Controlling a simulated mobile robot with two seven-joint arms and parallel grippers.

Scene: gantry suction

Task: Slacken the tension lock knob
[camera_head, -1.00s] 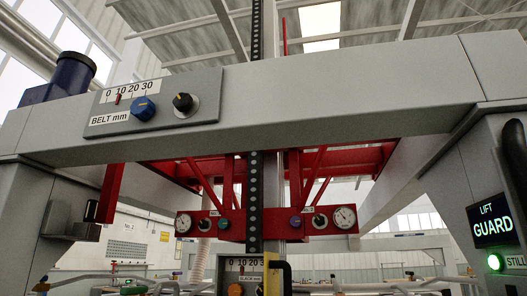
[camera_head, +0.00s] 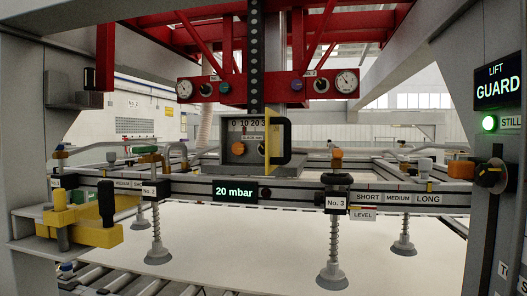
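No knob in view carries a readable tension lock label. In the head view a grey panel (camera_head: 252,158) with a 0 to 30 scale stands at the middle. An orange knob (camera_head: 238,149) sits on its front. A small label beside this knob is too small to read surely. A yellow plate with a black handle (camera_head: 284,155) hides the panel's right part. The panel marked BELT mm, with its blue and black knobs, is not in view now. Neither of my grippers is in view.
A red carriage (camera_head: 266,88) with gauges hangs above. A rail with a 20 mbar display (camera_head: 235,191) and suction cups (camera_head: 333,276) crosses below, over a pale sheet (camera_head: 230,245). A yellow bracket (camera_head: 95,236) juts out at left. A GUARD post (camera_head: 497,190) stands right.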

